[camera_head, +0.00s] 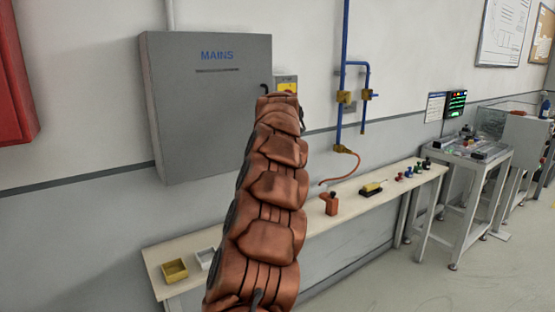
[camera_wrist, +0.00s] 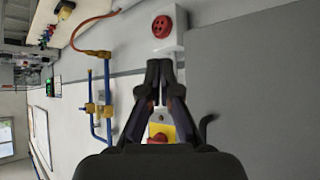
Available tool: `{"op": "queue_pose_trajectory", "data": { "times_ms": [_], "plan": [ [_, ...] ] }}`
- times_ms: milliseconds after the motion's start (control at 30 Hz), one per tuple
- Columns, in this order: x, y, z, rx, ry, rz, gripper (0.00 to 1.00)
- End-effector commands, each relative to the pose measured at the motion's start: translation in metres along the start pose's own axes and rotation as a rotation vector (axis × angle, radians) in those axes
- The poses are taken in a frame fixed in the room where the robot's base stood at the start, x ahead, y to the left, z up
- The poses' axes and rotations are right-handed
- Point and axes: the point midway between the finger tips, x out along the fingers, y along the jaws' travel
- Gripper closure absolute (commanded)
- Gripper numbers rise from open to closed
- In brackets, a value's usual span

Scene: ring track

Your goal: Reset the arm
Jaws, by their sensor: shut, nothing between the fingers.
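My copper-coloured arm stretches up and away through the middle of the head view, toward the wall beside the grey MAINS cabinet (camera_head: 210,130). Its far end hides my gripper there. In the wrist view my gripper (camera_wrist: 160,66) is shut and empty, its black fingers together at the tips. A yellow plate with a red knob (camera_wrist: 160,135) shows between and behind the finger bases. A yellow-fronted box (camera_head: 287,87) shows just above the arm's end in the head view.
The cabinet (camera_wrist: 260,90) with a black handle (camera_wrist: 206,127) fills the wrist view's right side. A red round socket (camera_wrist: 162,27) lies above the fingertips. Blue pipes (camera_head: 345,70) run down the wall.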

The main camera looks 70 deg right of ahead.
Motion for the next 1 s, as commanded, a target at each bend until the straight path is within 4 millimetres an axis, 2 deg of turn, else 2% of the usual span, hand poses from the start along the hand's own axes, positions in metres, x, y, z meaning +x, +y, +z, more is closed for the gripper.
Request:
{"op": "queue_pose_trajectory", "data": {
  "times_ms": [233,567,667,767,867,900,1000],
  "plan": [
    [-0.024,0.014,-0.003,0.001,0.001,0.002,1.00],
    [-0.028,0.017,-0.003,0.000,-0.003,0.002,1.00],
    [-0.030,0.007,0.000,-0.010,-0.009,-0.011,1.00],
    [-0.037,-0.022,0.009,-0.042,-0.030,-0.053,1.00],
    [-0.050,-0.070,0.026,-0.101,-0.066,-0.118,1.00],
    [-0.057,-0.092,0.037,-0.130,-0.086,-0.149,1.00],
    [-0.080,-0.142,0.065,-0.202,-0.131,-0.221,1.00]
  ]
}}
